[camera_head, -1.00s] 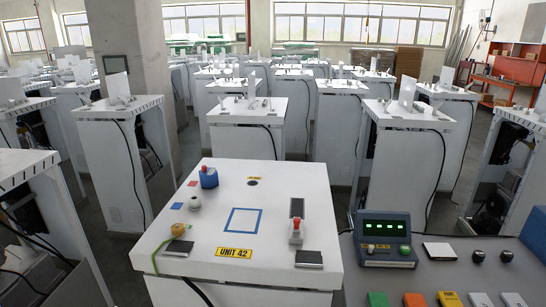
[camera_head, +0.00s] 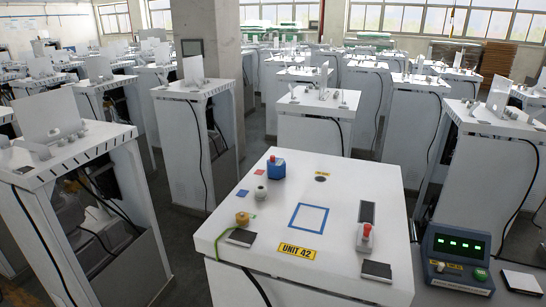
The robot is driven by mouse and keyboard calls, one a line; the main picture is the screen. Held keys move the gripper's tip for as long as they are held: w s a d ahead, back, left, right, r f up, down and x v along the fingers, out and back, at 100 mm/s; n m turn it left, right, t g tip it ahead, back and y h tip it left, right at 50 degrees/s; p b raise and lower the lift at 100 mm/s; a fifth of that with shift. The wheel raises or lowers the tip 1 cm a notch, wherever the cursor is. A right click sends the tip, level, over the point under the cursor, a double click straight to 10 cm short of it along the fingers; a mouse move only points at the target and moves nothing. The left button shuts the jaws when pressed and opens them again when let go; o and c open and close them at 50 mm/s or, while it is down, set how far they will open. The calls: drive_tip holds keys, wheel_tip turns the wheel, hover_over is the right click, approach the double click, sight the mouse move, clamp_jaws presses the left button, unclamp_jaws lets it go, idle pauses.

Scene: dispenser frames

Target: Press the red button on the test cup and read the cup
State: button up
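A white cabinet marked UNIT 42 (camera_head: 342,180) stands in the foreground. On its top at the back left is a small blue cup-like object (camera_head: 275,168) with a small red top. At the right edge of the top is a small pale fixture with a red button (camera_head: 365,236). I cannot tell for certain which of these two is the test cup, and no reading on either is legible. A blue square outline (camera_head: 309,218) is marked on the top, with nothing in it. My gripper is not in view.
Also on the cabinet top are a yellow knob (camera_head: 242,218), a whitish round piece (camera_head: 260,192) and dark flat pads (camera_head: 376,270). A blue console with a green-lit display (camera_head: 458,247) stands to the right. White cabinets surround this unit, and a concrete pillar (camera_head: 222,60) rises behind.

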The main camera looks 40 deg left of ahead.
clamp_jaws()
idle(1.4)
